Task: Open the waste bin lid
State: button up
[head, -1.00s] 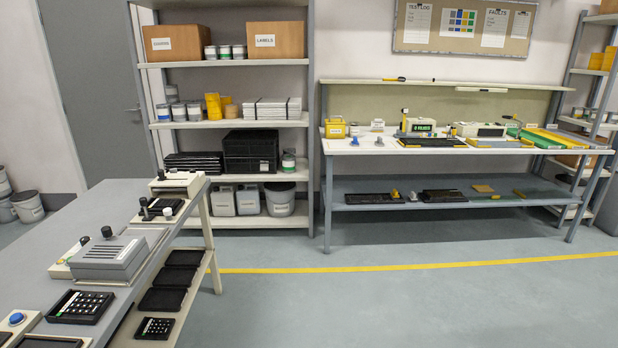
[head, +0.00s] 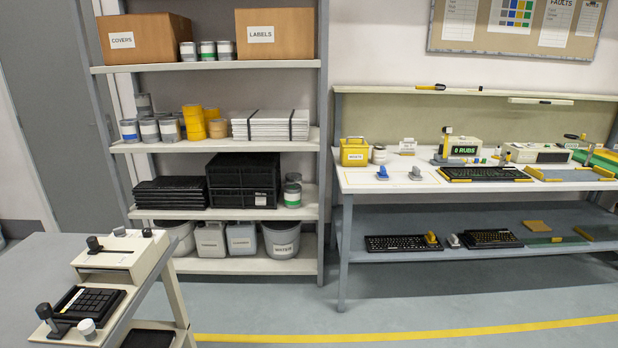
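A small yellow bin (head: 354,152) with a white label stands at the left end of the white workbench (head: 412,182). The label is too small to read for certain but looks like "WASTE". A handle or raised part shows at its top, and its lid looks shut. My gripper is not in view.
A white tub and a blue-grey piece (head: 382,173) are close to the bin. A shelf rack (head: 230,146) stands left of the bench. A grey table (head: 50,285) with devices fills the near left. Open floor (head: 400,325) lies before the bench, crossed by a yellow line.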

aim_at(350, 141)
jog(key=i+j+z, duration=0.1)
jog(key=i+z, duration=0.15)
jog(key=i, duration=0.25)
jog(key=i+j+z, duration=0.3)
jog(key=i, duration=0.15)
jog(key=i+j+z, duration=0.25)
jog(key=i, duration=0.2)
jog(key=i+j, duration=0.3)
jog(key=i+j+z, duration=0.1)
jog(key=i+j, duration=0.15)
jog(key=j, duration=0.3)
jog(key=i+j+u, duration=0.15)
jog(key=j, duration=0.3)
jog(key=j+u, duration=0.2)
jog(key=j, duration=0.25)
